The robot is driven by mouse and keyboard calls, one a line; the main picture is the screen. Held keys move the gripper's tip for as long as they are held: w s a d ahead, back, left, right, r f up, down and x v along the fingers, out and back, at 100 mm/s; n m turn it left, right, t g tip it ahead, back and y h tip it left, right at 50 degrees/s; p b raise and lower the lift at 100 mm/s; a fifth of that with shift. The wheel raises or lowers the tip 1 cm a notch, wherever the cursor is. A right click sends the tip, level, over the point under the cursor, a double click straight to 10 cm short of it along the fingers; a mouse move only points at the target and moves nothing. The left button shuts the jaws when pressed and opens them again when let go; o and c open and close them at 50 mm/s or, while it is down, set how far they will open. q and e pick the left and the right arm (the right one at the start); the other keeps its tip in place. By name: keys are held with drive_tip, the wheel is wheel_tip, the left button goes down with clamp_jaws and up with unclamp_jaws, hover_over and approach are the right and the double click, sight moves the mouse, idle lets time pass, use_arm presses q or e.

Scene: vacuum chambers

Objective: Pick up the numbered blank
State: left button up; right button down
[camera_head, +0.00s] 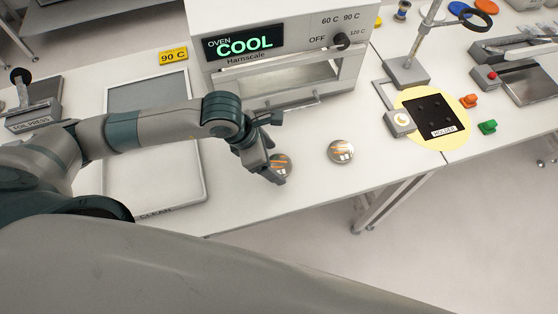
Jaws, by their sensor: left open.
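Two round silvery discs with orange marks lie on the white bench in front of the oven. The left disc (283,162) is partly hidden by my left gripper; the right disc (341,151) is in full view. Any number on either disc is too small to read, so I cannot tell which is the numbered blank. My left gripper (269,170) is open at the left disc's near-left edge, pointing down. I cannot tell whether it touches the disc or whether its fingers are around it. My right gripper is not in view.
The oven (285,25) reads COOL and stands behind the discs. A framed tray (187,188) lies left under my arm. A black holder (437,115) on a yellow round patch and a stand (408,73) are to the right. The bench's front edge is close to the discs.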

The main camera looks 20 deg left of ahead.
use_arm(q)
drive_tip(key=shift+x, duration=0.8)
drive_tip(key=shift+c, duration=0.6)
drive_tip(key=c, duration=1.4)
drive_tip(key=shift+r, duration=0.2)
drive_tip(key=shift+c, duration=0.2)
